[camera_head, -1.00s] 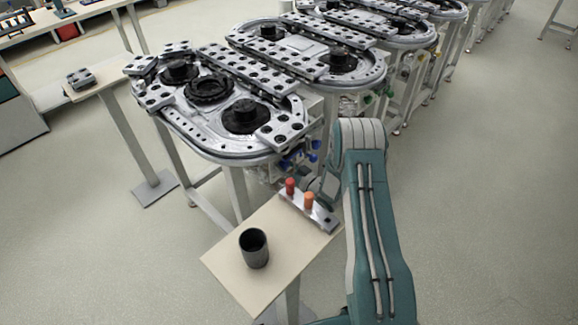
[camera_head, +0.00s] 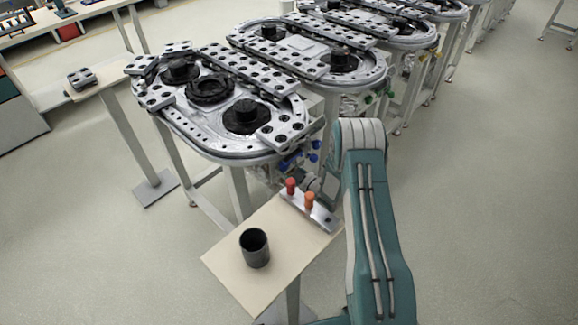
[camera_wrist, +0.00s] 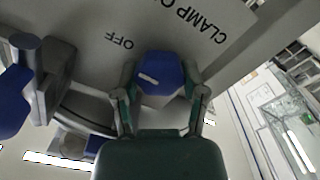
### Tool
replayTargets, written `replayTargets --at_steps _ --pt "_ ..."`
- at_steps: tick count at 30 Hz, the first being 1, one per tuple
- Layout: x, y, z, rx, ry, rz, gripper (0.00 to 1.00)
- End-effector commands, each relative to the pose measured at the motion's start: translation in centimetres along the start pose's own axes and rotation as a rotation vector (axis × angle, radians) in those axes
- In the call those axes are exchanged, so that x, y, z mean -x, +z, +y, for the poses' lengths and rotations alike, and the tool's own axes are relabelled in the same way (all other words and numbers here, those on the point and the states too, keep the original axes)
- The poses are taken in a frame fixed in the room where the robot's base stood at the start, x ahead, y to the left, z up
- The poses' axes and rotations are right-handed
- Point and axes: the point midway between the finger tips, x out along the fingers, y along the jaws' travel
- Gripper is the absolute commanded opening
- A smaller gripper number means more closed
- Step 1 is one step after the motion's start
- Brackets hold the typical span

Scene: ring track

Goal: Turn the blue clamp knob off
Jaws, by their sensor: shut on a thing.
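A blue knob (camera_wrist: 162,72) with a white pointer mark sits on a grey panel (camera_wrist: 85,18) in the middle of the wrist view. My gripper (camera_wrist: 160,80) has one finger on each side of it and is shut on it. The pointer mark slants toward the left in the picture. The panel's print appears upside down, with "OFF" up and left of the knob and "CLAMP O", cut off, up and right. In the head view, small blue knobs (camera_head: 314,157) show under the near track's edge; my arm partly hides that area and the gripper's fingers.
A second blue knob (camera_wrist: 12,100) is at the wrist view's left edge, beside a grey part (camera_wrist: 52,72). Floor at right is clear.

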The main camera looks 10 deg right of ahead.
Motion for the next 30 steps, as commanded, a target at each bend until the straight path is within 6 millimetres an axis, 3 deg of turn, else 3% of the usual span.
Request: replayTargets --at_steps 21,22,24,30 --pt "-0.24 -0.3 0.68 0.089 0.012 0.01 0.08" --pt "-0.24 -0.3 0.68 0.089 0.012 0.01 0.6" --pt "-0.22 -0.27 0.66 0.089 0.012 0.009 0.9" --pt "-0.13 -0.1 0.37 0.084 0.007 0.004 0.9"
